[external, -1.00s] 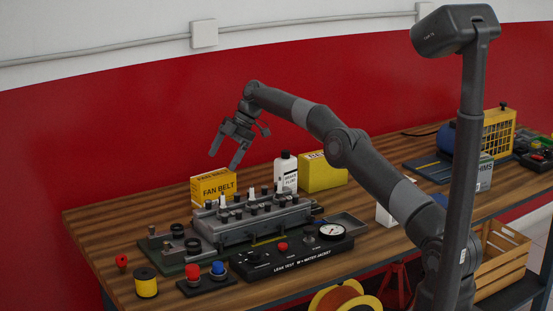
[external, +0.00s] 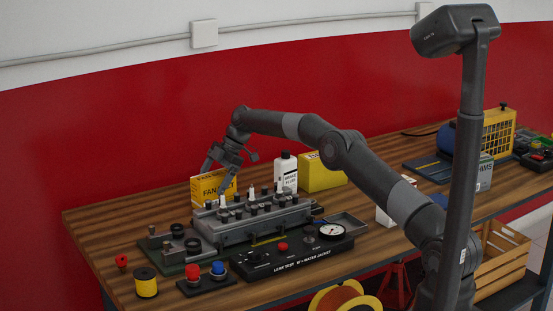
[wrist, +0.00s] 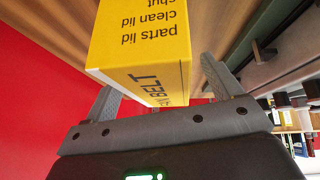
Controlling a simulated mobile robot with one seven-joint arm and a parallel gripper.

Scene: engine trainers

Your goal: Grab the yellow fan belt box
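The yellow fan belt box (external: 212,186) stands upright at the back left of the workbench, behind the grey engine block. My gripper (external: 215,177) is at the box from above, its two fingers spread and covering part of the lettering. In the wrist view the yellow box (wrist: 140,42) lies between the two fingers of my gripper (wrist: 160,88), its lettering upside down. A small gap shows between the right finger and the box. Whether the left finger touches the box I cannot tell.
The engine block (external: 255,222) with upright studs stands close in front of the box. A white brake fluid bottle (external: 286,172) and another yellow box (external: 322,172) stand to the right. The red wall (external: 110,140) is behind. Bare bench top (external: 120,222) lies to the left.

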